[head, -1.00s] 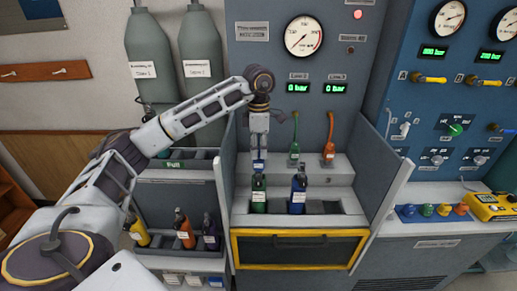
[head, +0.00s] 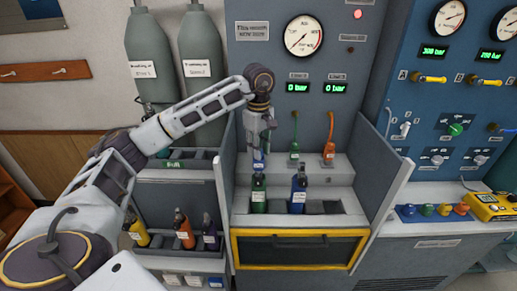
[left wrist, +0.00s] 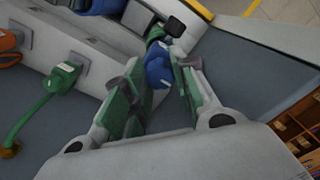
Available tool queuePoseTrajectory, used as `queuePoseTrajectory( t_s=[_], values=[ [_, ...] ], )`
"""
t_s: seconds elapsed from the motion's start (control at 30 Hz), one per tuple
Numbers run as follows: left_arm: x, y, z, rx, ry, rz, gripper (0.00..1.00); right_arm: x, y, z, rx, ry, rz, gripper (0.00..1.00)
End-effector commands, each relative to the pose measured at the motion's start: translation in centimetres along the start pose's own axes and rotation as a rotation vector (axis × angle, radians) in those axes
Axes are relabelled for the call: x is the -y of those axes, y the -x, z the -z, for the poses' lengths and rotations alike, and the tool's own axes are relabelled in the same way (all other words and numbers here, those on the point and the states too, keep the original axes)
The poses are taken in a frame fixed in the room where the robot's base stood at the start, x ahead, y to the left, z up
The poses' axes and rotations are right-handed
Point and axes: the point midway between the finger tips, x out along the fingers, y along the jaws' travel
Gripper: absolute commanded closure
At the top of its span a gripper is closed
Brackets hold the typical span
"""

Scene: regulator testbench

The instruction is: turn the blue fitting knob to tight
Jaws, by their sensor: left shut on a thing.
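My left gripper (head: 260,155) points down over the test bench, above the green bottle (head: 259,194) in the bay. It is shut on the blue fitting knob (head: 259,165), which sits at the top of that bottle. In the left wrist view the blue knob (left wrist: 157,66) lies between the two fingertips (left wrist: 160,75). The fingers hide part of the knob, and I cannot read its tightness. My right gripper is not in view.
A blue bottle (head: 298,194) stands right beside the green one. Green (head: 294,145) and orange (head: 328,150) hose fittings stand behind. Grey side panels (head: 380,185) flank the bay. Several bottles stand in the left rack (head: 165,256). Both bench displays (head: 335,87) read 0 bar.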

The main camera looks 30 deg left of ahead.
Motion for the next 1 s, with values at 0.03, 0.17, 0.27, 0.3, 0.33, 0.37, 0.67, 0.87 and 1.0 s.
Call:
queuePoseTrajectory(
  t_s=[0.03, 0.17, 0.27, 0.3, 0.33, 0.37, 0.67, 0.87, 1.0],
  values=[
    [0.0, 0.0, 0.0, 0.0, -0.036, 0.0, 0.97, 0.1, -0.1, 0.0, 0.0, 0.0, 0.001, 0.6],
    [0.0, 0.0, 0.0, 0.0, -0.138, 0.0, 0.97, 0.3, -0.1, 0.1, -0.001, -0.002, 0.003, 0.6],
    [0.0, 0.0, 0.0, 0.0, -0.217, 0.0, 0.97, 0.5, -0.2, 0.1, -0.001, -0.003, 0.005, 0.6],
    [0.0, 0.0, 0.0, 0.0, -0.247, 0.0, 0.97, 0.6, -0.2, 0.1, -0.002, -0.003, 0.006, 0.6],
    [0.0, 0.0, 0.0, 0.0, -0.268, 0.0, 0.97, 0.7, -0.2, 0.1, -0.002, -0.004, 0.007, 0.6],
    [0.0, 0.0, 0.0, 0.0, -0.289, 0.0, 0.97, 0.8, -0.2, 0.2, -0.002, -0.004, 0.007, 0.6],
    [0.0, 0.0, 0.0, 0.0, -0.449, 0.0, 0.97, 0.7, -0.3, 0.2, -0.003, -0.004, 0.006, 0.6],
    [0.0, 0.0, 0.0, 0.0, -0.497, 0.0, 0.97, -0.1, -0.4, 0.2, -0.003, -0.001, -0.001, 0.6],
    [0.0, 0.0, 0.0, 0.0, -0.506, 0.0, 0.97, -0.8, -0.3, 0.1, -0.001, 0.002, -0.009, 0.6]
  ],
)
